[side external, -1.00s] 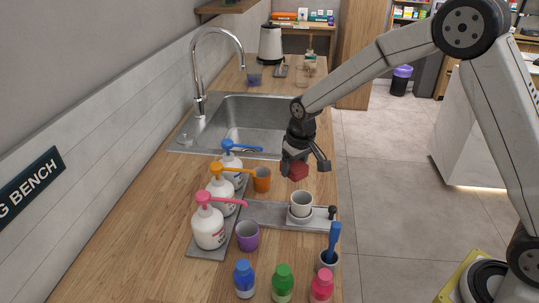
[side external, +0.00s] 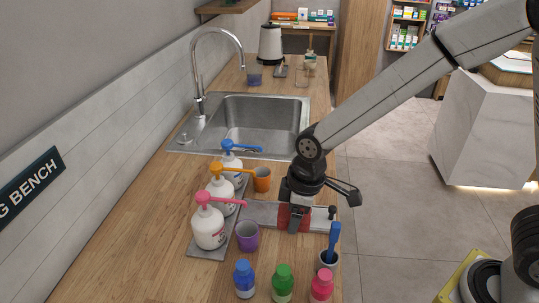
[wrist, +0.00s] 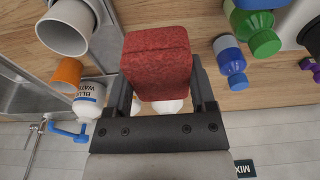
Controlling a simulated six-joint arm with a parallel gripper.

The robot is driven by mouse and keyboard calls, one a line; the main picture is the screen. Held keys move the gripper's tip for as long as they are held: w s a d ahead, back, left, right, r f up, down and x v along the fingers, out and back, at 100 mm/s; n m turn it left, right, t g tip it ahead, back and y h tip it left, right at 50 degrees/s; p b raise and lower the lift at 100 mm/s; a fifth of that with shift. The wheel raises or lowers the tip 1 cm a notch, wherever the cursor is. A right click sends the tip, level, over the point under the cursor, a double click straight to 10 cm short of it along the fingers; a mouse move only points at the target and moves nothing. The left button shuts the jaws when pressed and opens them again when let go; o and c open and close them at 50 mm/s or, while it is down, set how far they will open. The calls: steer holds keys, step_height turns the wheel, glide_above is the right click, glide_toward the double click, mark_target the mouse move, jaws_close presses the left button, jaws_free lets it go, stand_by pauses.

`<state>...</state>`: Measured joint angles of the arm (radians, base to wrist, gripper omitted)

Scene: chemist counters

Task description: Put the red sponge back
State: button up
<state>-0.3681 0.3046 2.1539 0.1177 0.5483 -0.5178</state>
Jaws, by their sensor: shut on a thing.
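The red sponge (wrist: 158,62) is a block held between the two fingers of my gripper (wrist: 162,90) in the wrist view. In the side view my gripper (side external: 297,222) points down over the grey tray strip (side external: 261,212) near the counter's right edge. Parts of the red sponge (side external: 284,215) show on both sides of a dark finger. Whether the sponge touches the tray is hidden. A white cup (wrist: 66,27) appears at upper left in the wrist view; my gripper hides it in the side view.
Pump bottles with pink (side external: 209,229), orange (side external: 221,193) and blue (side external: 231,165) tops stand left. A purple cup (side external: 247,236) and orange cup (side external: 262,180) are close by. Blue (side external: 244,279), green (side external: 282,284) and pink (side external: 321,286) bottles and a brush pot (side external: 328,258) stand in front.

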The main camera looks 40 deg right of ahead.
glide_above(289, 252)
steer(key=shift+s+d+f, duration=0.1)
steer(key=shift+f, duration=1.4)
steer(key=shift+s+d+f, duration=0.1)
steer(key=shift+f, duration=1.35)
steer(key=shift+f, duration=2.05)
steer(key=shift+f, duration=0.2)
steer(key=o, duration=1)
steer(key=shift+o, duration=0.2)
steer(key=shift+r, duration=0.2)
steer(key=shift+s+d+r, duration=0.2)
steer(key=shift+r, duration=1.8)
steer(key=shift+s+d+r, duration=0.2)
steer(key=shift+d+r, duration=0.05)
steer(key=shift+r, duration=1.7)
steer(key=shift+s+d+r, duration=0.2)
steer(key=shift+r, duration=1.8)
